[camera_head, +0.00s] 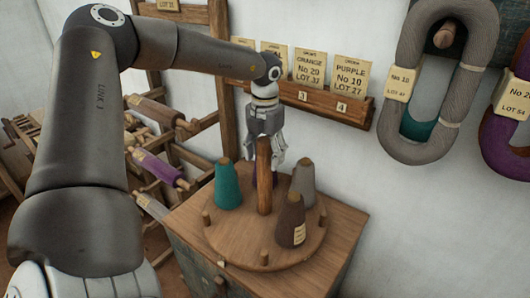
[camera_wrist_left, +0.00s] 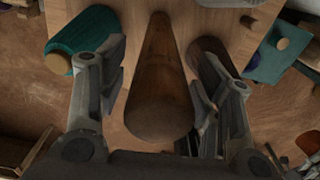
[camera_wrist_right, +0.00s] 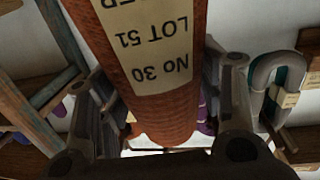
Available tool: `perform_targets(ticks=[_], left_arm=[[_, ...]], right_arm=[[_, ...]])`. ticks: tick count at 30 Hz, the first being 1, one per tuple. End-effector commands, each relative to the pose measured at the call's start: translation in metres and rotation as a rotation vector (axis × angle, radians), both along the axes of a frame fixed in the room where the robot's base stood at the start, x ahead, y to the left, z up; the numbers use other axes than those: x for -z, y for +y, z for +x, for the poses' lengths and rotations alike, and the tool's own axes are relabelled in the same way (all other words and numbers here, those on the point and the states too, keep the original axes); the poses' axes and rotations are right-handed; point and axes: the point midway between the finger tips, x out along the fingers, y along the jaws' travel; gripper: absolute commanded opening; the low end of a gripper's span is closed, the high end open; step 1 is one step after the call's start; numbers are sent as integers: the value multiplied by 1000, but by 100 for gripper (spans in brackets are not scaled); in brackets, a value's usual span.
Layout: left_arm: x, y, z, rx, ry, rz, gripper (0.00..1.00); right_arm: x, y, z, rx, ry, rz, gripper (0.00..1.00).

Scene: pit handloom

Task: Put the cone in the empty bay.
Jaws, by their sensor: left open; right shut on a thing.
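A round wooden turntable (camera_head: 235,238) has a tall central post (camera_head: 264,175). A teal cone (camera_head: 228,186), a grey cone (camera_head: 303,183) and a dark brown cone (camera_head: 291,221) stand on it; its front-left part is bare. My left gripper (camera_head: 265,143) is over the post's upper part, open, with its fingers on either side of the post (camera_wrist_left: 160,85) in the left wrist view. The teal cone (camera_wrist_left: 82,40) shows beside it there. My right gripper (camera_wrist_right: 165,112) is shut on a rust-brown cone (camera_wrist_right: 172,112) labelled No 30, LOT 51. Neither shows in the head view.
The turntable sits on a wooden chest (camera_head: 344,235) with short pegs around its rim. A card rack (camera_head: 315,103) and hanging yarn skeins (camera_head: 410,135) are on the wall behind. A wooden rack with spools (camera_head: 160,168) stands at the left.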

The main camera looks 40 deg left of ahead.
Motion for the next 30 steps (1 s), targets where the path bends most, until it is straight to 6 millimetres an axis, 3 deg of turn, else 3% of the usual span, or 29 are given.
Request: perform_targets(ticks=[2, 15, 20, 30], left_arm=[[0, 0, 0, 0, 0, 0, 54], [-1, 0, 0, 0, 0, 0, 0], [1, 0, 0, -6, 0, 0, 0], [2, 0, 0, -114, -1, 0, 0]], right_arm=[[-1, 0, 0, 0, -2, 0, 31], [-1, 0, 0, 0, -2, 0, 31], [2, 0, 0, 0, -2, 0, 31], [27, 0, 0, 0, -2, 0, 31]])
